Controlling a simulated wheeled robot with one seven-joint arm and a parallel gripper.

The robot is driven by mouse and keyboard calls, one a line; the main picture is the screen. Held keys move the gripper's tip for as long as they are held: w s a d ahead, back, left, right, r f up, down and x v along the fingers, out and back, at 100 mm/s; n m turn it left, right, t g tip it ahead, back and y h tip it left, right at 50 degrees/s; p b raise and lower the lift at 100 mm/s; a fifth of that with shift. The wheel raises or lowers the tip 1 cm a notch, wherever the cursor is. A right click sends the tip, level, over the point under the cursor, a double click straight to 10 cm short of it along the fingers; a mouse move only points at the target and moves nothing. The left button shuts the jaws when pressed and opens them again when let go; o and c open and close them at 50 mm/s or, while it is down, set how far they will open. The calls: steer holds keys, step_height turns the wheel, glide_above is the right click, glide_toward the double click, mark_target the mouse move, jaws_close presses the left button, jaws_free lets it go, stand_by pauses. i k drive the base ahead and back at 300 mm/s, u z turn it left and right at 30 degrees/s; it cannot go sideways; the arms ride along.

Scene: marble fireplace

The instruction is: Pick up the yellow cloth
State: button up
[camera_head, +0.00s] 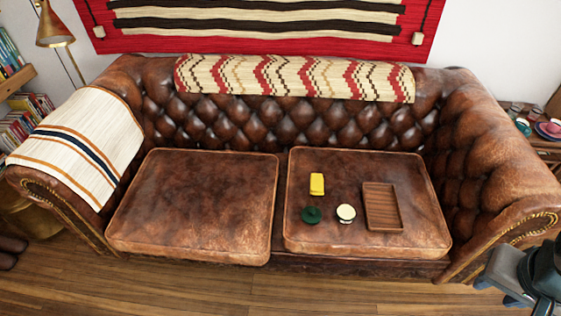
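The yellow cloth (317,184) is a small, folded-looking yellow block. It lies on the right seat cushion (420,235) of a brown leather sofa, near the cushion's left part. My gripper (497,293) is at the bottom right corner, in front of the sofa's right arm and well away from the cloth. Its two dark fingertips show apart, with nothing seen between them.
A green round thing (311,215) and a cream-topped round thing (346,213) lie just in front of the cloth. A brown wooden tray (382,207) lies to their right. The left seat cushion (195,200) is bare. A striped blanket (85,140) covers the left sofa arm.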

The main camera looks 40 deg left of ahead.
mark_target(317, 181)
steer(key=z, duration=0.5)
steer(key=i, duration=0.8)
steer(key=u, duration=2.75)
steer(key=i, duration=0.5)
steer(key=z, duration=0.65)
steer(key=k, duration=0.5)
steer(key=z, duration=0.05)
steer(key=i, duration=0.5)
steer(key=u, duration=0.05)
